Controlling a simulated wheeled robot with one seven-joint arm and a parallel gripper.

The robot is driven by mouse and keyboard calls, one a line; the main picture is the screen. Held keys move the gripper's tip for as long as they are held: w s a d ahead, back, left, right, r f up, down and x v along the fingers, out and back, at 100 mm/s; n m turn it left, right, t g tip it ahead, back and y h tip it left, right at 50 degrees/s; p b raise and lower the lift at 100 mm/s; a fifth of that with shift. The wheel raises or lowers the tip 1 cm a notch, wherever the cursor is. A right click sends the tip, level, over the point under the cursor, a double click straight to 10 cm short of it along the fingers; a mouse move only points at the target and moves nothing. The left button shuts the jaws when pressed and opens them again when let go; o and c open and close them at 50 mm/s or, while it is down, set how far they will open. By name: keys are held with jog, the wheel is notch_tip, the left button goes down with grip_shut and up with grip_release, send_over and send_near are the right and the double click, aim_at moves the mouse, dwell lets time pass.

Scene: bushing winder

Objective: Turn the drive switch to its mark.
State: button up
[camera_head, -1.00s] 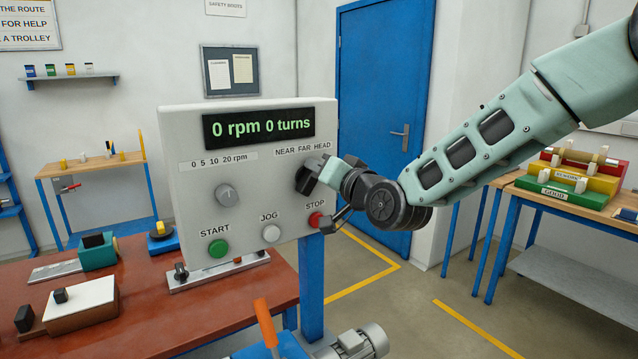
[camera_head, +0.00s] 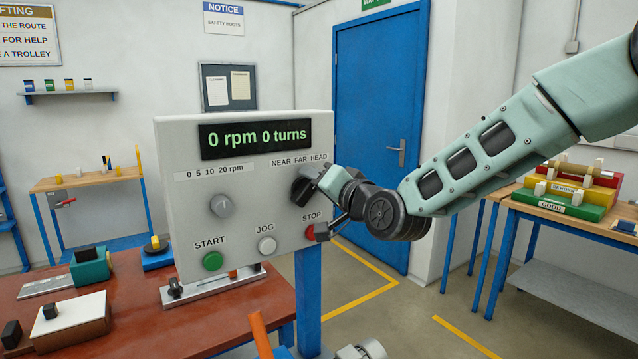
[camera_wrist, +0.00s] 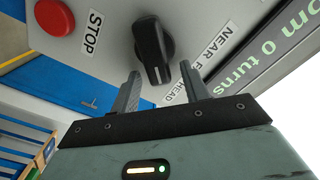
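The drive switch is a black knob (camera_head: 303,188) on the grey control panel, below the NEAR FAR HEAD lettering. In the wrist view the switch (camera_wrist: 153,48) has a raised black grip with white marks at its lower end, on the side by HEAD. I cannot tell exactly which label it points to. My gripper (camera_wrist: 161,70) is open, its fingers on either side of the switch's lower end with gaps visible. In the head view my gripper (camera_head: 318,207) is at the panel's right side and partly covers the switch.
The red STOP button (camera_head: 310,232) is close below the switch, near a dark finger of mine. The JOG button (camera_head: 267,245), START button (camera_head: 212,261) and speed knob (camera_head: 221,206) are further left. The display (camera_head: 255,135) reads 0 rpm 0 turns. A blue post (camera_head: 308,290) supports the panel.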

jog(key=b+v, duration=0.3)
jog(key=v, duration=1.4)
jog(key=shift+d+b, duration=0.2)
jog(key=shift+b, duration=0.15)
jog(key=shift+s, duration=0.15)
jog(key=s+f+n+g+h, duration=0.5)
jog(key=s+f+g, duration=0.4)
jog(key=f, duration=0.6)
jog(key=s+d+f+n+g+h, duration=0.2)
jog(key=s+g, duration=0.1)
jog(key=s, duration=0.5)
jog(key=s+d+f+n+g+h, duration=0.2)
jog(key=s+n+g, duration=0.1)
jog(key=s, duration=0.6)
jog(key=shift+d+f, duration=0.4)
